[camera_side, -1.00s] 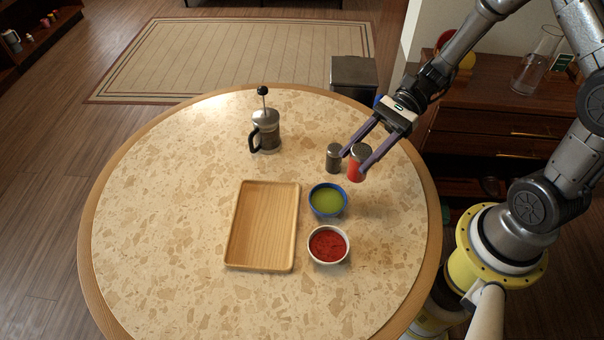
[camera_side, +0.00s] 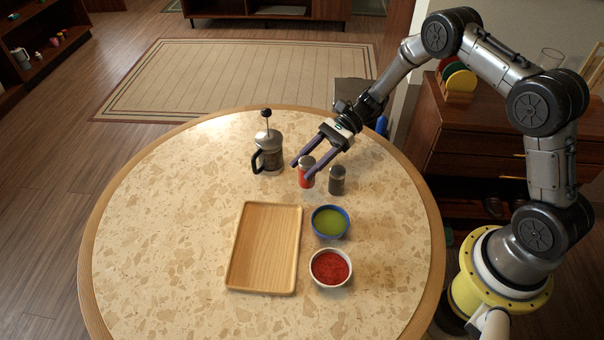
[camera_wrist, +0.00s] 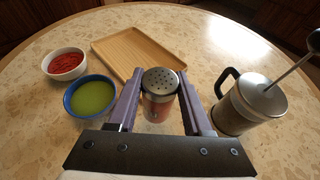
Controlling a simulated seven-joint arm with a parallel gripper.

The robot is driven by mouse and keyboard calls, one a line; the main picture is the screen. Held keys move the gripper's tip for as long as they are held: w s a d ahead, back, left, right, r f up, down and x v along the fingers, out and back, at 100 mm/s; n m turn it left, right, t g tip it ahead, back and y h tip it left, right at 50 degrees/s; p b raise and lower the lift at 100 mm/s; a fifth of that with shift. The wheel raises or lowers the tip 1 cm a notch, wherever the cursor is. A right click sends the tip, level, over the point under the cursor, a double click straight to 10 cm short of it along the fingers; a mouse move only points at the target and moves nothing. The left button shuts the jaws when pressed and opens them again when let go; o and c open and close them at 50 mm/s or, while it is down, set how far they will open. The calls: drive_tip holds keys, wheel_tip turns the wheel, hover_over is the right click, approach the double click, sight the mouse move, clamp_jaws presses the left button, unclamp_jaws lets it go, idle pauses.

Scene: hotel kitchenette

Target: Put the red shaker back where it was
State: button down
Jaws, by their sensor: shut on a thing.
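The red shaker (camera_side: 306,177), with a grey perforated metal cap, stands upright between the fingers of my gripper (camera_side: 301,171). It also shows in the wrist view (camera_wrist: 160,100), with the purple fingers of my gripper (camera_wrist: 159,100) on either side, shut on it. I cannot tell whether its base touches the table. In the side view it is just left of the dark shaker (camera_side: 337,181) and right of the French press (camera_side: 268,155). The dark shaker is not visible in the wrist view.
A wooden tray (camera_side: 264,285) lies on the round table (camera_side: 170,220). A blue bowl of green contents (camera_side: 330,222) and a white bowl of red powder (camera_side: 330,268) stand right of it. The French press (camera_wrist: 245,105) is close on the right in the wrist view. The table's left side is clear.

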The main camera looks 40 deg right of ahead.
sight(302, 175)
drive_tip(key=shift+w+a+f, duration=0.2)
drive_tip(key=shift+w+f, duration=0.55)
drive_tip(key=shift+f, duration=1.65)
drive_tip(key=shift+f, duration=0.15)
drive_tip(key=shift+c, duration=1.6)
unclamp_jaws()
